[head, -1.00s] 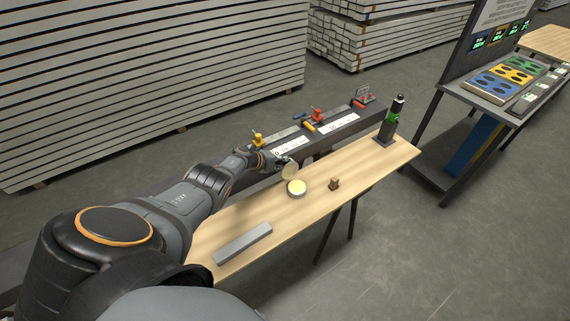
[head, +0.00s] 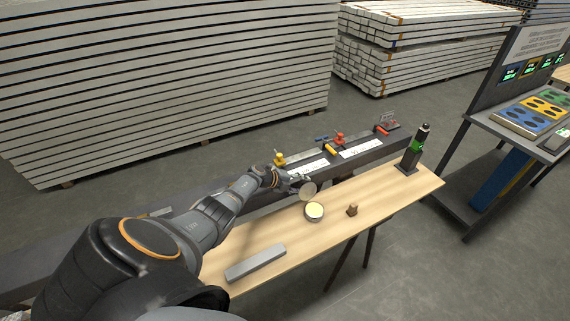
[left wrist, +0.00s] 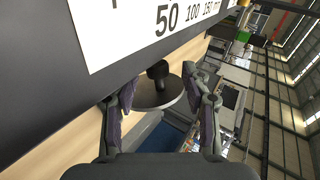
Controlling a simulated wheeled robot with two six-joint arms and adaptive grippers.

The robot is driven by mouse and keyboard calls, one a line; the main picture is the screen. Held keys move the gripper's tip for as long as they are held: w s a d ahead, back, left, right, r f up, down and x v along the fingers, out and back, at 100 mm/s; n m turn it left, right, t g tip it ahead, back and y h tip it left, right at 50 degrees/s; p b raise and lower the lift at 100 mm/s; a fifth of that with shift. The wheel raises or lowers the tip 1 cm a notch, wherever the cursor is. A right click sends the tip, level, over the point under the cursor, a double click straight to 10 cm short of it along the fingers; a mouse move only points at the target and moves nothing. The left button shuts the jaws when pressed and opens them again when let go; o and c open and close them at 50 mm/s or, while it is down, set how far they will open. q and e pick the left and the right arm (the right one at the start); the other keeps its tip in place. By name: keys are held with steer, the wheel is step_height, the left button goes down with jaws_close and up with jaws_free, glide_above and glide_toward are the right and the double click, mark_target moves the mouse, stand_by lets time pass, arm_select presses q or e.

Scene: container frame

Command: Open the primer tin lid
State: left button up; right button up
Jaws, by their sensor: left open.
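The primer tin (head: 314,213) stands on the wooden bench, its pale yellow contents showing. Its round lid (head: 308,191) stands raised and tilted at the tin's back edge, so the tin is open. My left gripper (head: 297,181) is just behind and left of the lid, small in the head view. In the left wrist view the lid (left wrist: 150,95) with its dark knob (left wrist: 158,70) lies between the spread fingers of my left gripper (left wrist: 153,92). I cannot tell whether a finger touches the lid. My right gripper is not in view.
A dark beam with white scale strips (head: 361,149) and coloured clamps (head: 339,138) runs behind the bench (head: 280,233). A small brown block (head: 352,209) stands right of the tin. A grey bar (head: 255,263) lies front left. A black-green tool (head: 414,150) stands at the right end.

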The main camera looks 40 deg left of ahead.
arm_select(q)
steer(key=v, duration=1)
steer(key=shift+s, duration=0.15)
